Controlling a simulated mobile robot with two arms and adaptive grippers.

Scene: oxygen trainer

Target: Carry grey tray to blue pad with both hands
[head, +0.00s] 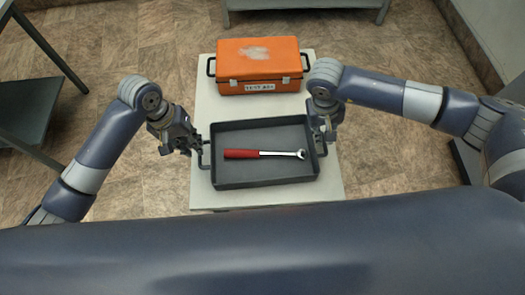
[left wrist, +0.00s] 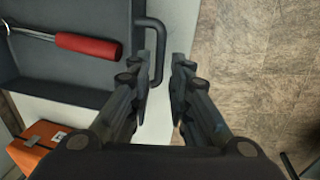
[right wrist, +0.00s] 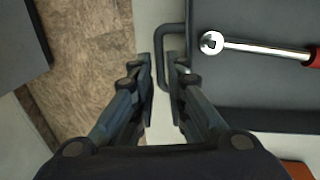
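The grey tray (head: 262,184) sits on a pale table, with a red-handled wrench (head: 262,154) lying in it. It has a handle at each short end. My left gripper (head: 196,147) is at the left handle; in the left wrist view its fingers are apart and the handle (left wrist: 158,42) shows close to the left finger. My right gripper (head: 325,131) is at the right handle; in the right wrist view its fingers are apart and the handle (right wrist: 161,46) shows close to the right finger. Neither gripper is closed on a handle. No blue pad is visible.
An orange toolbox (head: 260,66) stands behind the tray on the pale table (head: 205,112). A dark side table (head: 30,105) is at the left and a grey bench (head: 305,4) at the back. Wood-look floor surrounds the table.

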